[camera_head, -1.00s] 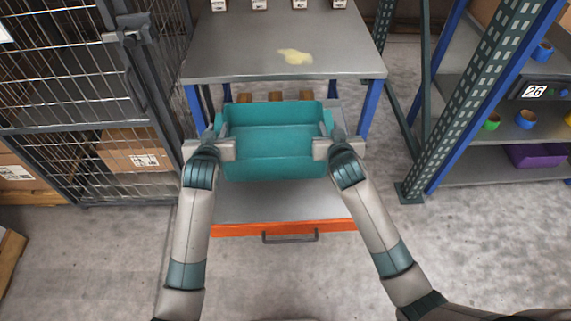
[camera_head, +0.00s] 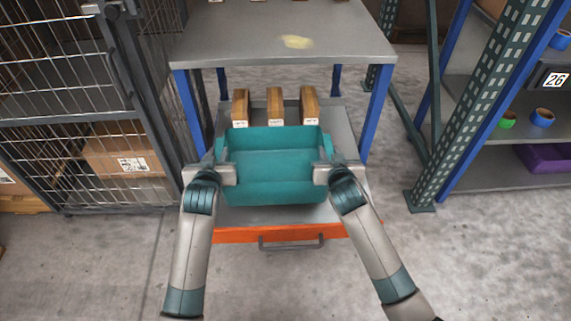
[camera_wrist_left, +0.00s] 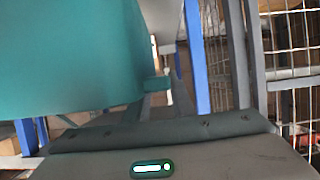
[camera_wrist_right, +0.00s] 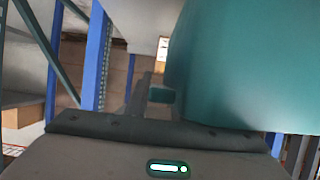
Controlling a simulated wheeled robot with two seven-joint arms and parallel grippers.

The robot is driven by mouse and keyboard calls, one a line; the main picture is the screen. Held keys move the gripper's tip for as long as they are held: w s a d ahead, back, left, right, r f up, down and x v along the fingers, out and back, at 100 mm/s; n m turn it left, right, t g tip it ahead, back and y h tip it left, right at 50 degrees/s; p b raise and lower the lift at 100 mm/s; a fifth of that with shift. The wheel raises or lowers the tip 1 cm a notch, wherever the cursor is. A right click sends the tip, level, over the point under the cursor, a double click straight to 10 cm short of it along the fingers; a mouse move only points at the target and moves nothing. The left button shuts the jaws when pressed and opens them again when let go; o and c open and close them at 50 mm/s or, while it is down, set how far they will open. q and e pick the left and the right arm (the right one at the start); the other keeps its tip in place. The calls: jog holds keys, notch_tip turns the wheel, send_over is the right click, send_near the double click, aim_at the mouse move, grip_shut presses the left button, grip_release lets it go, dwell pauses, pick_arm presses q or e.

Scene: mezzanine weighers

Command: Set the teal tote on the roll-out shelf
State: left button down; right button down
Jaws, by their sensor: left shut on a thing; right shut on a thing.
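The teal tote (camera_head: 275,180) is empty and upright, held between my two grippers over the roll-out shelf (camera_head: 345,210). The shelf is pulled out, grey with an orange front edge and a dark handle. Whether the tote's bottom touches the shelf is hidden. My left gripper (camera_head: 222,172) is shut on the tote's left end. My right gripper (camera_head: 328,172) is shut on its right end. The tote also fills much of the left wrist view (camera_wrist_left: 70,60) and the right wrist view (camera_wrist_right: 250,65).
Several wooden blocks (camera_head: 275,104) with white labels stand on the shelf behind the tote. The grey table top (camera_head: 285,35) is above the shelf, on blue legs. A wire cage (camera_head: 75,110) stands at left. A rack with a perforated green post (camera_head: 470,110) stands at right.

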pick_arm(q)
jog(key=shift+f+b, duration=0.35)
jog(key=shift+f, duration=0.35)
pick_arm(e)
jog(key=shift+f, duration=0.65)
pick_arm(q)
jog(key=shift+f, duration=0.15)
pick_arm(e)
jog(key=shift+f, duration=0.2)
